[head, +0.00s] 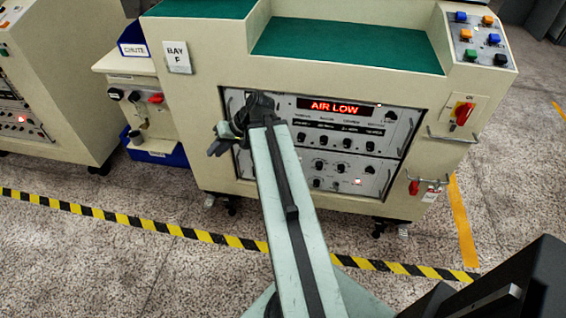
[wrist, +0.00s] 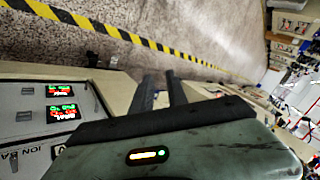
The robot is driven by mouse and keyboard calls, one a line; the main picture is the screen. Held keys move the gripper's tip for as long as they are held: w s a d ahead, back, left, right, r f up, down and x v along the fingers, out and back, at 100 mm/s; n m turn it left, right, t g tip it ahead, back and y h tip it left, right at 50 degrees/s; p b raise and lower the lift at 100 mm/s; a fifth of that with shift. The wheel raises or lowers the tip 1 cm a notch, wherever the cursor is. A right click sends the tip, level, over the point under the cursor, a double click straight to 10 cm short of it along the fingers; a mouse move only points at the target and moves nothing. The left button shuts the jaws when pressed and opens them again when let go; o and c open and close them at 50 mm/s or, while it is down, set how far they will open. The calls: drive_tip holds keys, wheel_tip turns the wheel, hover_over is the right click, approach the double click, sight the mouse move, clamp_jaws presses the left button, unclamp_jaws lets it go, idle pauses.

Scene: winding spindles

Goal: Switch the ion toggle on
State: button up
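My gripper (head: 222,140) is in front of the left side of the instrument panel on the bay F machine. In the wrist view its two dark fingers (wrist: 162,93) stand apart with nothing visible between them, so it is open. The wrist view shows a pale panel (wrist: 38,90) at the left, with lettering that starts "ION BA" near the lower left edge. A small dark part (wrist: 14,161) beside that lettering may be the ion toggle; its position cannot be read. In the head view I cannot pick out the toggle, and my arm covers part of the panel.
The upper panel's red display (head: 330,106) reads "AIR LOW". A red rotary switch (head: 463,114) and coloured buttons (head: 480,38) are at the right. A chute unit (head: 140,90) with a blue bin (head: 165,155) stands left. Striped tape (head: 130,220) crosses the open floor.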

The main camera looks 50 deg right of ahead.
drive_tip(key=s+d+f+m+t+h+b, duration=0.1)
drive_tip(key=s+d+f+m+t+b, duration=0.2)
drive_tip(key=d+b, duration=0.45)
drive_tip(key=s+d+f+m+t+h+b, duration=0.1)
drive_tip(key=s+d+f+t+h+b, duration=0.2)
drive_tip(key=s+d, duration=0.5)
drive_tip(key=s+d+f+m+t+b, duration=0.1)
drive_tip(key=s+d+f+t+b, duration=0.15)
drive_tip(key=d+b, duration=0.65)
drive_tip(key=w+d+f, duration=0.1)
drive_tip(key=w+f, duration=0.1)
drive_tip(key=w, duration=0.6)
drive_tip(key=shift+w+d+p, duration=0.15)
drive_tip(key=shift+d+p, duration=0.2)
drive_tip(key=shift+d, duration=0.05)
drive_tip(key=shift+t, duration=0.25)
clamp_jaws()
drive_tip(key=shift+m, duration=0.3)
